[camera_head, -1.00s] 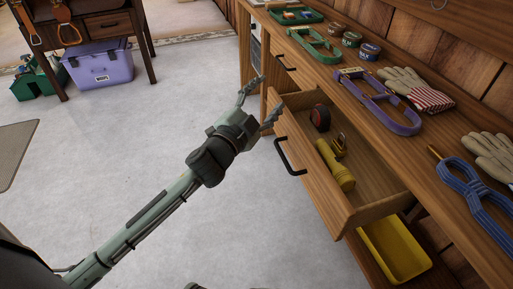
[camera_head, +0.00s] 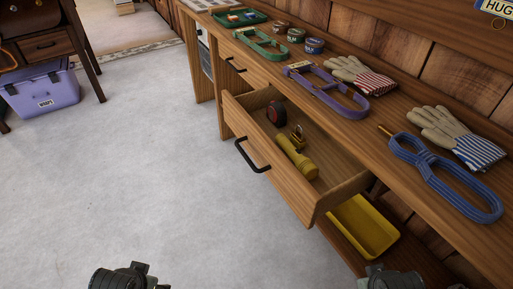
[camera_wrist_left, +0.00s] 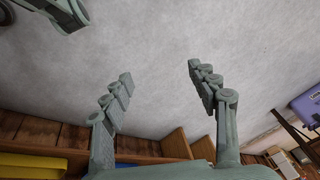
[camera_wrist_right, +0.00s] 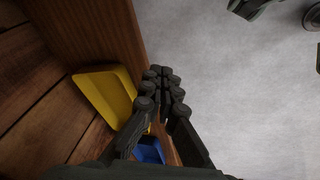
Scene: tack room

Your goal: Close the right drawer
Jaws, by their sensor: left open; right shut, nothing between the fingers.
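The right drawer (camera_head: 285,188) stands pulled out from the wooden bench in the head view, with a black handle (camera_head: 252,158) on its front. A red and black tape measure (camera_head: 276,114), a brass padlock (camera_head: 297,133) and a yellow flashlight (camera_head: 296,157) lie inside it. My left gripper (camera_wrist_left: 160,75) is open and empty over the grey floor in the left wrist view, with wooden furniture at the lower edge. My right gripper (camera_wrist_right: 162,76) is shut and empty, beside a wooden panel (camera_wrist_right: 112,32) in the right wrist view. Neither gripper's fingers show in the head view.
A yellow tray (camera_head: 365,226) sits on the low shelf under the drawer. The left drawer (camera_head: 252,73) is shut. The bench top (camera_head: 375,140) holds gloves, halters and tins. A purple box (camera_head: 42,92) stands at the left. The floor before the bench is clear.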

